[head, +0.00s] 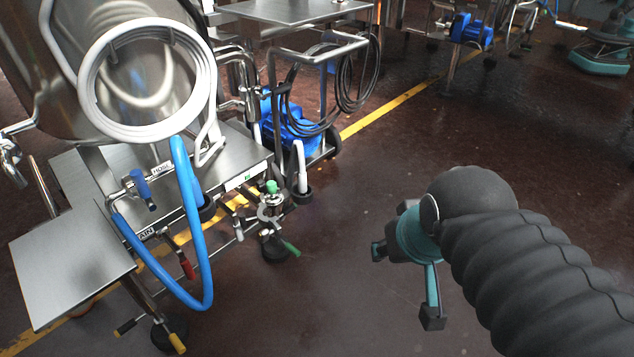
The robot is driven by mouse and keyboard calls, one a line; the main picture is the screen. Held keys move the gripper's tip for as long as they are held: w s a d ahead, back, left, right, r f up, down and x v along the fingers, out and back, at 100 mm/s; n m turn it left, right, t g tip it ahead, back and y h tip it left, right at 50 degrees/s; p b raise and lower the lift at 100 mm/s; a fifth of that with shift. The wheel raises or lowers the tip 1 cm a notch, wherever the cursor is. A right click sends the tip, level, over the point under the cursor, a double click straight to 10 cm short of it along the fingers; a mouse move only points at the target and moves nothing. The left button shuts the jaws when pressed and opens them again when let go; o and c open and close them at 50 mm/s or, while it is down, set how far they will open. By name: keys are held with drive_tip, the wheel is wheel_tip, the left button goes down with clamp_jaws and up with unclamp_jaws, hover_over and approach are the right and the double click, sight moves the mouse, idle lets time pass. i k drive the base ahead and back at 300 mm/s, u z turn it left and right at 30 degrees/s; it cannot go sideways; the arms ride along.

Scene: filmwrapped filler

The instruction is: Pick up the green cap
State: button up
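A small green cap (272,187) sits on top of a metal valve fitting (270,212) at the lower right of the steel machine, near the middle of the head view. My gripper (405,285) is to the right of the cap and nearer to me, over the dark floor. It has teal parts and black fingertips, which are spread apart with nothing between them. Clear space lies between the gripper and the cap.
The steel machine (72,258) with a blue hose (190,215) and a coiled white hose (95,95) fills the left. A green handle (291,248) sticks out below the cap. A cart with a blue pump (290,122) stands behind. The floor (345,225) between is free.

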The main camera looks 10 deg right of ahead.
sight(272, 195)
drive_tip(key=z, duration=2.55)
drive_tip(key=i, duration=3.45)
drive_tip(key=u, duration=5.55)
drive_tip(key=i, duration=1.7)
drive_tip(key=u, duration=0.05)
